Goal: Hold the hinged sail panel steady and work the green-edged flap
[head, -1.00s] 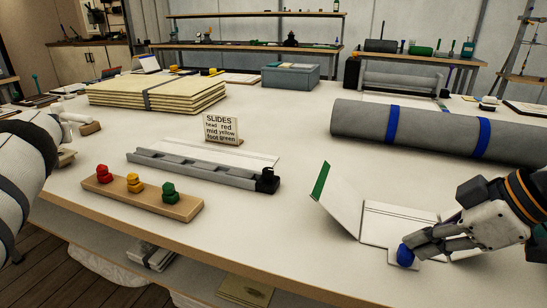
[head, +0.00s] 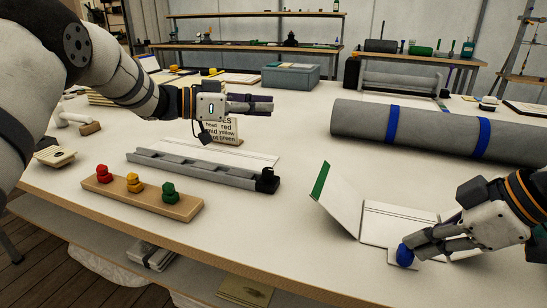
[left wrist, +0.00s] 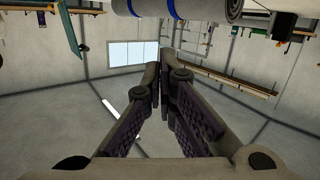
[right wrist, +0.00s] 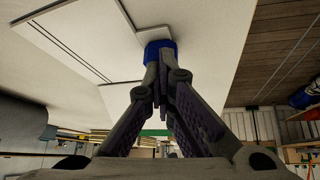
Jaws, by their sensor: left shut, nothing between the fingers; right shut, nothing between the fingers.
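The hinged sail panel (head: 392,221) lies white and flat on the table at the right in the head view. Its flap (head: 342,199) is tilted up at the panel's left side and has a green edge (head: 320,181). My right gripper (head: 412,248) is shut with its fingertips at the blue knob (head: 404,256) on the panel's front tab. In the right wrist view the fingertips meet at the blue knob (right wrist: 159,47), with nothing seen between them. My left gripper (head: 272,104) is shut and empty, raised above the table near the sign, well apart from the flap.
A grey slide rail (head: 200,170) lies mid-table behind a wooden block (head: 150,205) with red, yellow and green knobs. A small sign (head: 229,130) stands behind the rail. A grey roll with blue bands (head: 440,130) lies at the back right. Bare table separates the rail and flap.

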